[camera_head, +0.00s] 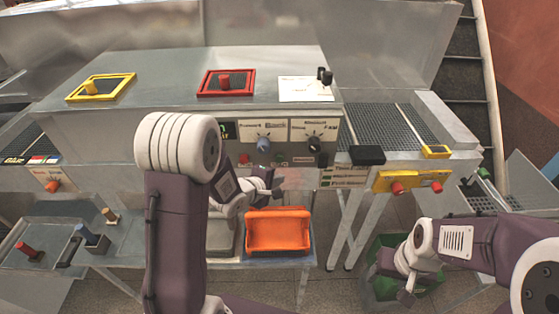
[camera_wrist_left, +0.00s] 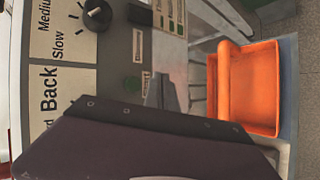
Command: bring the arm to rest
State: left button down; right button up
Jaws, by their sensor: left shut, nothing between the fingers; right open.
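My left arm (camera_head: 178,220) rises in front of the powder filler. Its gripper (camera_head: 268,184) is shut and empty, close in front of the machine's control panel and just above the back of the orange bin (camera_head: 277,232). The bin also shows in the left wrist view (camera_wrist_left: 262,90), at the right. My right gripper (camera_head: 388,284) is open and empty, low at the right over a green bin (camera_head: 415,278). My wrist partly hides the green bin.
The powder filler (camera_head: 180,75) has a blue knob (camera_head: 263,143) and a black knob (camera_head: 314,144) on its panel. A conveyor (camera_head: 385,125) runs off to the right, with a yellow box with red buttons (camera_head: 408,182) below. A grey shelf (camera_head: 35,245) stands left.

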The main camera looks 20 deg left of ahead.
dwell(0.4)
pick_arm(q)
jog(key=s+a+f+m+g+y+b, duration=0.1)
jog(key=s+f+m+g+b, duration=0.3)
jog(key=s+m, duration=0.3)
jog(key=s+a+f+m+g+y+b, duration=0.1)
jog(key=s+f+m+g+b, duration=0.3)
jog(key=s+m, duration=0.4)
jog(key=s+f+g+y, duration=0.1)
jog(key=s+f, duration=0.1)
jog(key=s, duration=0.5)
jog(key=shift+s+a+f+m+g, duration=0.2)
jog(key=shift+f+m+g, duration=0.1)
jog(key=shift+f+g, duration=0.1)
